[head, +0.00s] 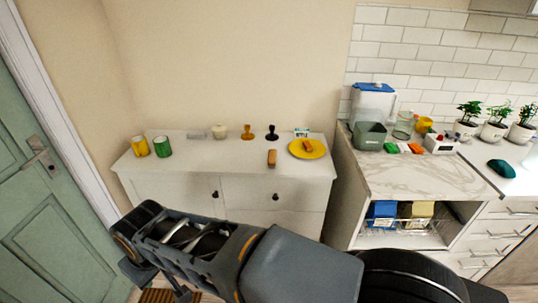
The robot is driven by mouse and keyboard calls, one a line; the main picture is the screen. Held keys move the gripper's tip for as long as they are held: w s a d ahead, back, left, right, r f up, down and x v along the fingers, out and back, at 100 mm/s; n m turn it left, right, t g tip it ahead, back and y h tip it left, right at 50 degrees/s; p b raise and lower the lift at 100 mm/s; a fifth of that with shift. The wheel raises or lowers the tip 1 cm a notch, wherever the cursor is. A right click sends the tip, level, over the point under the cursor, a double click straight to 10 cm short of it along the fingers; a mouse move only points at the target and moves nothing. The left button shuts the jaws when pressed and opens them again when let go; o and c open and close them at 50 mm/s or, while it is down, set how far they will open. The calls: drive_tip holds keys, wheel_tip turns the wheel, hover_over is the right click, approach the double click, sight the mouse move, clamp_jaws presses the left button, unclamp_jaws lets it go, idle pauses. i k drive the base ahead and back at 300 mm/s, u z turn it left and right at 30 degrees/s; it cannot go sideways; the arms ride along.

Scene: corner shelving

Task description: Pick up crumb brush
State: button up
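A small brown block-like object (272,158) stands or lies near the front edge of the white cabinet top; it may be the crumb brush, but it is too small to be sure. Another small orange-brown piece (308,146) lies on a yellow plate (298,154) just to its right. A flat grey item (197,134) lies at the back of the same top. My arm crosses the bottom of the head view, in front of and below the cabinet top.
The white cabinet (190,190) also holds a yellow can (140,146), a green can (162,147), a cream pot (220,132) and two stamp-like objects (248,132). A marble counter (400,175) with a grey bin (369,136) stands right. The cabinet's front middle is clear.

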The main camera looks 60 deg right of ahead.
sight(271, 159)
drive_tip(key=z, duration=0.7)
drive_tip(key=i, duration=0.95)
drive_tip(key=z, duration=0.95)
drive_tip(key=i, duration=0.25)
drive_tip(key=z, duration=0.25)
